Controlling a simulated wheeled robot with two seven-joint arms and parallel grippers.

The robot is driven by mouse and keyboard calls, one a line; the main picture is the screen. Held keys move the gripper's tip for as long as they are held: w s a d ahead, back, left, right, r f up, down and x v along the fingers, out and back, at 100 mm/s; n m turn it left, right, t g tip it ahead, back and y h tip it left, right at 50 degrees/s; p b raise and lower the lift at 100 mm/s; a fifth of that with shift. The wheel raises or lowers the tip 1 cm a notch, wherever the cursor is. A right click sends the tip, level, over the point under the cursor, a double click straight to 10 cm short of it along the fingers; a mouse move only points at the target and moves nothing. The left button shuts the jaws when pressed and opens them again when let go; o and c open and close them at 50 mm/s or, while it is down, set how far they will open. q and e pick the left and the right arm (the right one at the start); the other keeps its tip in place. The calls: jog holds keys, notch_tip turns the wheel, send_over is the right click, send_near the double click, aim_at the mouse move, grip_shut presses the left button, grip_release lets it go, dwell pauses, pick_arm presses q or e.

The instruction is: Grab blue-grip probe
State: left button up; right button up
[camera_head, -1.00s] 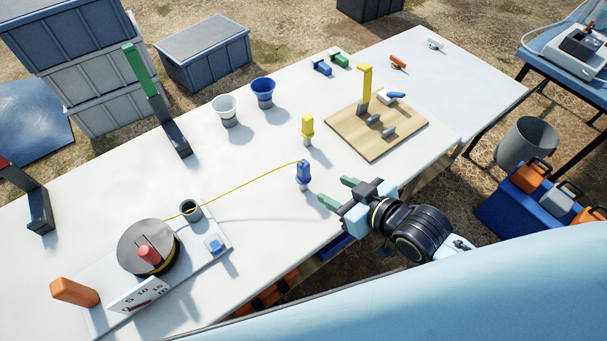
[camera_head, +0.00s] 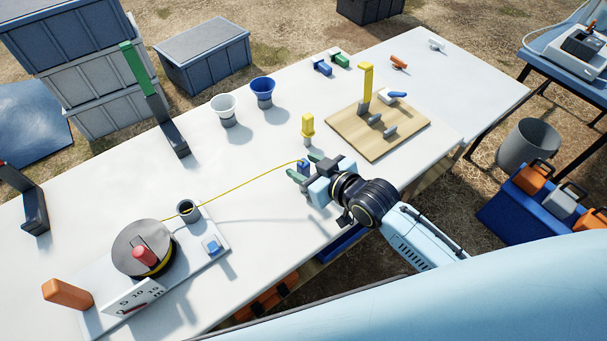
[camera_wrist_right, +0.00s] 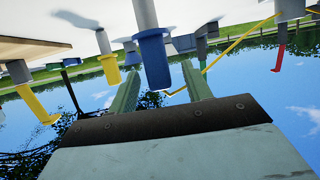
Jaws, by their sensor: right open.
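The blue-grip probe (camera_head: 303,165) stands upright at the near edge of the white table, partly hidden by my right gripper. A thin yellow line runs from its top to the reel (camera_head: 146,248). My right gripper (camera_head: 300,167) is open, with its green fingers on either side of the blue grip. In the right wrist view, which is upside down, the blue grip (camera_wrist_right: 154,62) shows between the two fingertips (camera_wrist_right: 161,70). I cannot tell whether they touch it. My left gripper is not in view.
A yellow-grip probe (camera_head: 307,125) stands just behind. A wooden board (camera_head: 372,146) with a yellow post is to the right. A white cup (camera_head: 224,106) and a blue cup (camera_head: 263,89) stand farther back.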

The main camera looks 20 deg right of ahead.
jog(key=shift+x, duration=1.55)
jog(key=shift+d, duration=0.1)
jog(key=c, duration=1.1)
